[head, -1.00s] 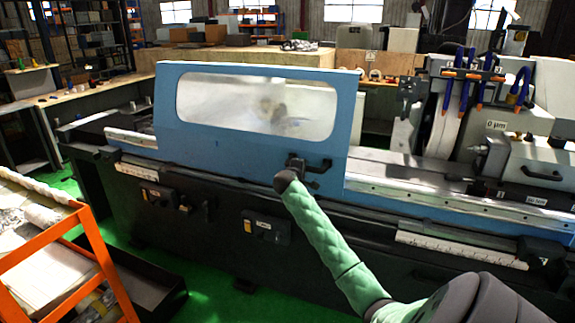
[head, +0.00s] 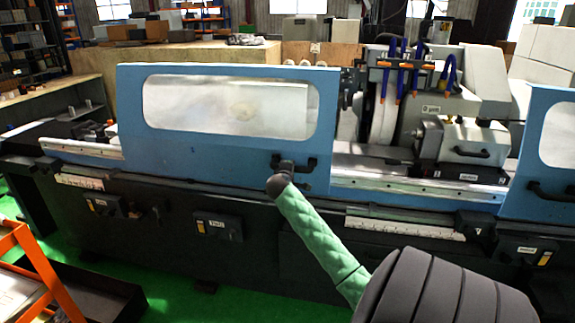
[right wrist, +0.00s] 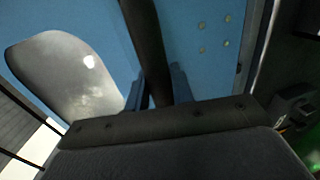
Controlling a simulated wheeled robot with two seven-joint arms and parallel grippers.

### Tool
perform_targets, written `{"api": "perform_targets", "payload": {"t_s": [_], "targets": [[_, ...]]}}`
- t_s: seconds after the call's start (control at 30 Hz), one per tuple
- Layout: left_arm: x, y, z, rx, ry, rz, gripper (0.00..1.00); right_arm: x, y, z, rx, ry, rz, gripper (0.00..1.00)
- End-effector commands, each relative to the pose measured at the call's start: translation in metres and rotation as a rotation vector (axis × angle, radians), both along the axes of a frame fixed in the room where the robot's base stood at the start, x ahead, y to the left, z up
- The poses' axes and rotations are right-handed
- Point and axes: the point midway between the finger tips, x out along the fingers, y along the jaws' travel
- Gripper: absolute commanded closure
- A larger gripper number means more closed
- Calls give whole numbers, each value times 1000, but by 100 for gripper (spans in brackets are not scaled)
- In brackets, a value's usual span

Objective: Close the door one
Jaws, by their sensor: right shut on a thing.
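A blue sliding door (head: 220,152) with a long clouded window stands over the left and middle of the grinder in the head view. A second blue door (head: 543,105) shows at the right edge. Between them the grinding wheel area is open to view. My right gripper (head: 284,170) is at the black handle (head: 308,165) near the lower right corner of the left door. In the right wrist view its fingers (right wrist: 158,90) are shut around the dark handle bar (right wrist: 146,40), close to the blue door panel (right wrist: 200,70). My left gripper is out of view.
The white rail (head: 400,188) runs along the machine between the doors, with no object seen on it there. Control boxes (head: 218,226) stick out from the dark front below. An orange rack (head: 45,270) stands at the lower left on the green floor.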

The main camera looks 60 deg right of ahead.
Motion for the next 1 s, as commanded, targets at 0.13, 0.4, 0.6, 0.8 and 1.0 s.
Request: {"api": "perform_targets", "payload": {"t_s": [0.13,0.4,0.6,0.8,1.0], "targets": [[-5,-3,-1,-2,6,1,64,-2,0,-4,3,6,-4,100],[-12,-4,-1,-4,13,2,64,-1,0,-3,3,4,-4,57],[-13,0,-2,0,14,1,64,-1,0,-2,1,3,-3,57],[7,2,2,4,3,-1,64,-7,15,-2,1,2,-2,57],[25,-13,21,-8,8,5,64,-19,40,4,1,2,-3,57]]}}
